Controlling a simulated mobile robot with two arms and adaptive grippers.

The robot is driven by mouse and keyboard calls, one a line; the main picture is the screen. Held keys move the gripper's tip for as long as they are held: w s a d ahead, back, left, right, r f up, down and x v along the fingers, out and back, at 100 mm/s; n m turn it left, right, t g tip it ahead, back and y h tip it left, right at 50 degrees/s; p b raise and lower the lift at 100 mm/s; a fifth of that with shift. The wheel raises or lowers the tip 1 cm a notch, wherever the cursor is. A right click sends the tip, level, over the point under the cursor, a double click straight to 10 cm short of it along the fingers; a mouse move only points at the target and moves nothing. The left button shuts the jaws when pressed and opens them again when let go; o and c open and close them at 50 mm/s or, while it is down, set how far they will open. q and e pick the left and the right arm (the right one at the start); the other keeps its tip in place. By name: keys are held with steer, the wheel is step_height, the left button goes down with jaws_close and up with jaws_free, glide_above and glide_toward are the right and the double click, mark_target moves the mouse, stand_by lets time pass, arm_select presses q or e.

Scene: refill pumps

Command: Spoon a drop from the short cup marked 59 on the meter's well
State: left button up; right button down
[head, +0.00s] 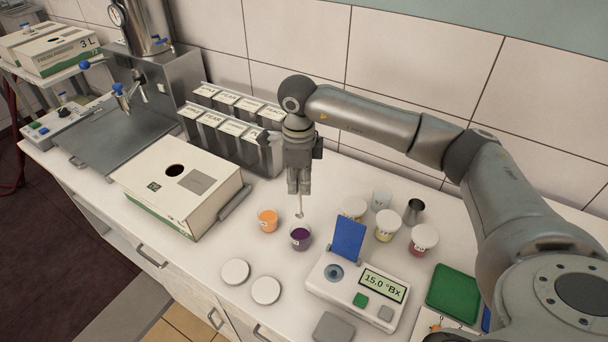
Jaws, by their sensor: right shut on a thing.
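My right gripper (299,190) points down, shut on a small spoon (299,211). The spoon hangs with its lower end just above and behind the purple-filled short cup (300,238); I cannot tell whether it overlaps the cup's rim. An orange-filled short cup (267,221) stands to its left. Both are open, and their small labels are too small to read, so I cannot tell which is marked 59. The meter (358,291) stands to the right, its blue flap (348,238) raised, its round well (334,272) exposed and its display reading 15.0 °Bx. My left gripper is out of view.
Two white lids (265,290) lie in front. A large carton (178,187) stands left. A green tray (454,293) is at right.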

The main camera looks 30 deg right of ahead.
mark_target(300, 206)
steer(key=shift+f, duration=0.6)
steer(key=shift+f+b, duration=0.3)
steer(key=shift+b, duration=0.1)
steer(key=shift+f+b, duration=1.05)
steer(key=shift+f, duration=1)
steer(key=shift+f+b, duration=2.3)
steer(key=shift+f, duration=0.35)
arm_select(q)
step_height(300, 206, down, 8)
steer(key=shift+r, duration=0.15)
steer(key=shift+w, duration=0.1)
arm_select(e)
steer(key=shift+r+p, duration=2.25)
steer(key=shift+r, duration=2.3)
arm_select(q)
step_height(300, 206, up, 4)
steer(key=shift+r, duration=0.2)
